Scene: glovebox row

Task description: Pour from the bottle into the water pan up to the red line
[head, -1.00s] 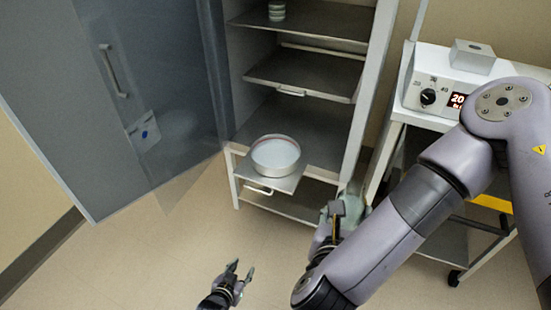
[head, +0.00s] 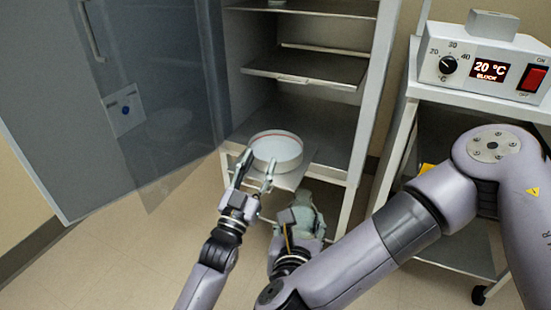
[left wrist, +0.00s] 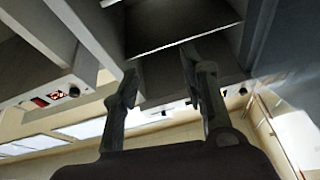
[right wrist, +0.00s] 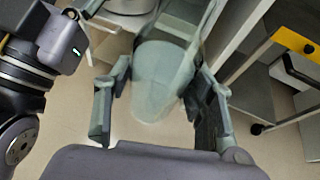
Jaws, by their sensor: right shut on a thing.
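My right gripper (head: 296,222) is to the right of and below the pan. In the right wrist view it is shut on the pale green translucent bottle (right wrist: 165,80), which shows between its fingers (right wrist: 160,105). The liquid level in the bottle is unclear.
The cabinet's glass door (head: 150,110) stands open at the left. Upper shelves (head: 310,68) sit above the pan. A white cart (head: 480,98) with a heater unit reading 20 °C (head: 490,70) stands at the right. Open floor lies in front.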

